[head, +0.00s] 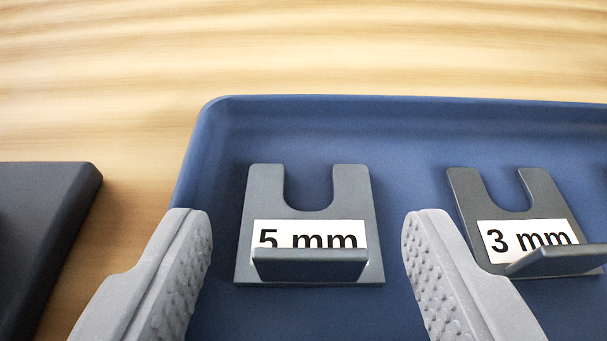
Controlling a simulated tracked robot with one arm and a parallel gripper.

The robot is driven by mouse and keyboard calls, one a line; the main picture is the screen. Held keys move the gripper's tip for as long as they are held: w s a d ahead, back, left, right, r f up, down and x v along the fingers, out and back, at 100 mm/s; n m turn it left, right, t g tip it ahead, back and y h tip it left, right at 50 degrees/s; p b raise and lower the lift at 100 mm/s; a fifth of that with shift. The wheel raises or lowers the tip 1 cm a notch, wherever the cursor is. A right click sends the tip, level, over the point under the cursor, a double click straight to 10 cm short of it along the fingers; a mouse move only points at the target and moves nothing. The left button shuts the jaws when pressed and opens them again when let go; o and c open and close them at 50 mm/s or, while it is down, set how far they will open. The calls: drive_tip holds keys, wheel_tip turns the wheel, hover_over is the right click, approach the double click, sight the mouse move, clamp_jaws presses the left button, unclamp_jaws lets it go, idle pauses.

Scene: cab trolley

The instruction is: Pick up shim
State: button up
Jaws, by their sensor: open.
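A dark grey U-shaped shim (260,205) with a white "5 mm" label lies flat in the blue tray (400,125). Its slot faces away from me and an upright tab (310,265) rises near its front edge, partly covering the label. A second grey shim (468,200) labelled "3 mm" lies to the right, with a similar tab, cut off by the frame's right side. My gripper (307,232) is open, its two light grey ridged fingers to the left and right of the 5 mm shim. A gap shows on both sides. The right finger overlaps the near left edge of the 3 mm shim in view.
The tray's raised left rim (190,165) runs close to my left finger. A dark block (45,220) lies on the wooden surface (300,50) at the left. The tray behind the shims is clear.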

drive_tip(key=c, duration=1.1)
